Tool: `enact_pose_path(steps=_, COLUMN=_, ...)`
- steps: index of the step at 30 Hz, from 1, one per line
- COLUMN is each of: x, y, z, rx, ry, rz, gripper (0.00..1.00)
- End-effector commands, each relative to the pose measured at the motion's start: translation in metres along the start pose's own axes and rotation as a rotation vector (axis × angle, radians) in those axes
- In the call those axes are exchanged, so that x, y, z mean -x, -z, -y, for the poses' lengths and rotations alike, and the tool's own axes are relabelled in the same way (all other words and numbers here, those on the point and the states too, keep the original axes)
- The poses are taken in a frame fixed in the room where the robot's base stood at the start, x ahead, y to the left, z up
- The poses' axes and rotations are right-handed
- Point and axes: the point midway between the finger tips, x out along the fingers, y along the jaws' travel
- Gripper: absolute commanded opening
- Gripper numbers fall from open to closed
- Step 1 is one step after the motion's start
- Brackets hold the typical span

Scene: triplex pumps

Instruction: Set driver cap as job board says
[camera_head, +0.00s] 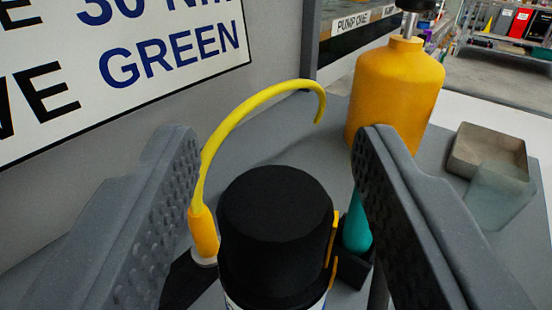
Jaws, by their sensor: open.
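A black cylindrical cap (277,215), which seems to be the driver cap, stands upright in the lower middle. My gripper (270,150) is open, with one textured grey finger on each side of it. Gaps show between the cap and both fingers, and nothing is held. Yellow marks (333,240) run along the cap's right side, and a white and blue part shows just below it. The job board (110,60) at upper left is partly in view; "30 N" in blue, black letters ending in "VE" and "GREEN" in blue can be read.
A yellow curved hook-like piece (235,125) rises behind the cap at left. A teal handle (356,228) stands in a black holder at right. A yellow bottle (396,90), a "PUMP ONE" sign (366,20) and an open tray (488,152) lie beyond. Grey bench surface is clear between them.

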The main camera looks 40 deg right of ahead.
Motion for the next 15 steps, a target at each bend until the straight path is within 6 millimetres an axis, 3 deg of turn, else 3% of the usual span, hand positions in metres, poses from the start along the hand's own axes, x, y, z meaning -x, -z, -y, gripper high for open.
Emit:
enact_pose_path(steps=1, x=0.0001, y=0.0001, z=0.0000, rx=0.000, ry=0.000, rz=0.000, gripper=0.46)
enact_pose_path(steps=6, x=0.0002, y=-0.0001, z=0.0000, rx=0.000, ry=0.000, rz=0.000, gripper=0.01)
enact_pose_path(steps=15, x=-0.0002, y=0.0013, z=-0.0005, rx=0.001, ry=-0.012, rz=0.000, gripper=0.02)
